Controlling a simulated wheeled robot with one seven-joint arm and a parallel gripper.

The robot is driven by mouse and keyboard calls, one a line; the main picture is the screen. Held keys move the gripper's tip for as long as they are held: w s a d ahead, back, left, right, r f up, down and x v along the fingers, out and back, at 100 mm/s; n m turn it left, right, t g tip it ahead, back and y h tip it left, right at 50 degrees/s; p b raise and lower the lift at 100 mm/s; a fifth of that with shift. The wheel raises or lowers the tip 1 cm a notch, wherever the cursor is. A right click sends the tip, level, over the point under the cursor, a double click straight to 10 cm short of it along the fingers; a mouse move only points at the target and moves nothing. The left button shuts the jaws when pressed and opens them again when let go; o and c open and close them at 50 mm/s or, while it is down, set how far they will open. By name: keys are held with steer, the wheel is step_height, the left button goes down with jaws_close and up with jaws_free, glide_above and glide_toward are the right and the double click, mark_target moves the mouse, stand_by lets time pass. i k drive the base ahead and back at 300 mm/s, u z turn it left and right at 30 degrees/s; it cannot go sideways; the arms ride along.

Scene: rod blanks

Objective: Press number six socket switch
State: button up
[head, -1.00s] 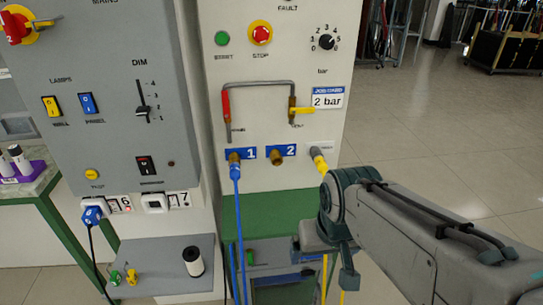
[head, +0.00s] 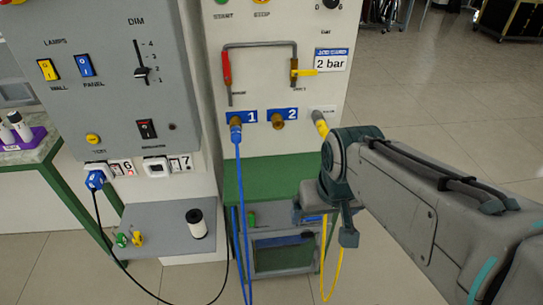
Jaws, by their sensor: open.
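Socket six (head: 95,169) is on the lower left of the grey panel, with a blue plug (head: 96,180) in it and a black cable hanging down. Beside it is the number 6 plate (head: 127,166), with a small red mark (head: 131,173) that looks lit. The switch itself is too small to make out clearly. Socket seven (head: 155,167), with its number 7 plate (head: 184,163), is to the right and has no plug. My gripper (head: 325,224) is right of the panels, well away from socket six. It is open, partly hidden by my arm, and seems empty.
A grey shelf (head: 165,240) below the sockets bears a black and white spool (head: 196,223) and green and yellow connectors. A blue hose (head: 240,190) and a yellow hose (head: 328,270) hang from the middle panel (head: 265,100). Open floor is at the right.

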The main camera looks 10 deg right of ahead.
mark_target(117, 169)
steer(key=u, duration=1.3)
steer(key=k, duration=0.65)
steer(key=u, duration=0.35)
steer(key=i, duration=1.5)
steer(key=z, duration=0.45)
